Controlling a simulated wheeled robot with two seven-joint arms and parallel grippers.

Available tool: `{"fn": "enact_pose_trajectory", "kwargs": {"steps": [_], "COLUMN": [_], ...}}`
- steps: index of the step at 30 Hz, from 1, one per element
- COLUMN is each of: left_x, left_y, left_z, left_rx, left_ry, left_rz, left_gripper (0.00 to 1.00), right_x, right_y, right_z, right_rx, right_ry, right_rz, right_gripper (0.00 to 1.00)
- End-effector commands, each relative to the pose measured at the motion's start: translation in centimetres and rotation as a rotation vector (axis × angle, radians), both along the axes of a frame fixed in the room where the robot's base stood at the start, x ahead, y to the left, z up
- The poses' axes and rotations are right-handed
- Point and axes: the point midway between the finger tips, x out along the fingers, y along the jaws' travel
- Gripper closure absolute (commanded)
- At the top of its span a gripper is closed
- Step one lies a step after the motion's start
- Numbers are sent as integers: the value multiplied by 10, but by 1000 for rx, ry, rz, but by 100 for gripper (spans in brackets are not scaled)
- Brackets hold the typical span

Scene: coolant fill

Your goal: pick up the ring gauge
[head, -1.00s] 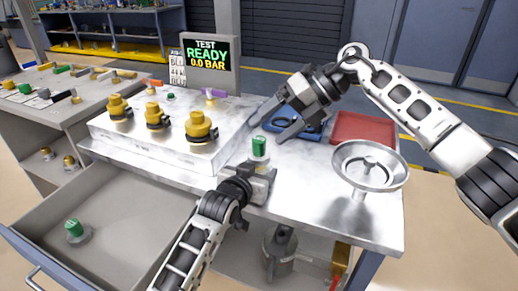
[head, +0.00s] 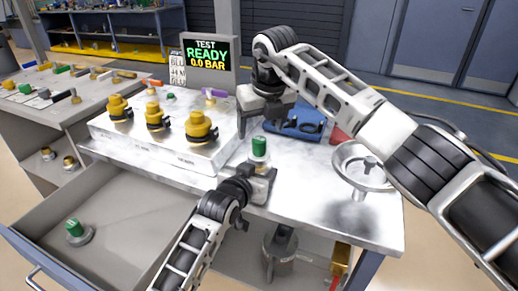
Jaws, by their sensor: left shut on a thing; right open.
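A blue tray (head: 288,131) lies at the back of the bench. Dark rounded shapes (head: 312,127) lie in it, and one may be the ring gauge; they are too small to tell. My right gripper (head: 262,122) is open, pointing down above the bench at the tray's left end, and hides part of it. I see nothing between its fingers. My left gripper (head: 260,176) is shut on a green-topped fitting (head: 259,147) with a pale body, held upright near the front edge of the bench.
A white block with several yellow-capped fittings (head: 199,126) stands left. A silver funnel (head: 352,177) stands right, partly behind my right arm. A red tray (head: 338,135) is mostly hidden. An open drawer (head: 130,200) holds another green-topped piece (head: 76,231). A display (head: 207,54) stands behind.

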Motion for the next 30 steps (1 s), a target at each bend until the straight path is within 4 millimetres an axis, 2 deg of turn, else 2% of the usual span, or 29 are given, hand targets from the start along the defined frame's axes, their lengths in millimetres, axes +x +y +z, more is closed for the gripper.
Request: {"fn": "enact_pose_trajectory", "kwargs": {"steps": [5, 9, 12, 21, 22, 27, 30], "left_x": [0, 0, 0, 0, 0, 0, 0], "left_y": [0, 0, 0, 0, 0, 0, 0], "left_z": [-1, -1, -1, -1, -1, -1, -1], "left_rx": [1, 1, 1, 1, 1, 1, 1], "left_ry": [3, 3, 3, 3, 3, 3, 3], "left_rz": [0, 0, 0, 0, 0, 0, 0], "left_gripper": [59, 59, 59, 59, 59, 59, 59], "right_x": [-2, -5, 0, 3, 3, 3, 3], "right_y": [3, 6, 8, 8, 8, 8, 8], "right_z": [-17, -39, -50, -56, -56, -56, -55], "right_rx": [1, 2, 1, 1, 1, 1, 1], "right_ry": [5, 4, 3, 0, 0, 0, -1], "right_rz": [2, 2, 1, 0, 0, 0, 0], "right_gripper": [26, 26, 26, 26, 29, 74, 74]}}
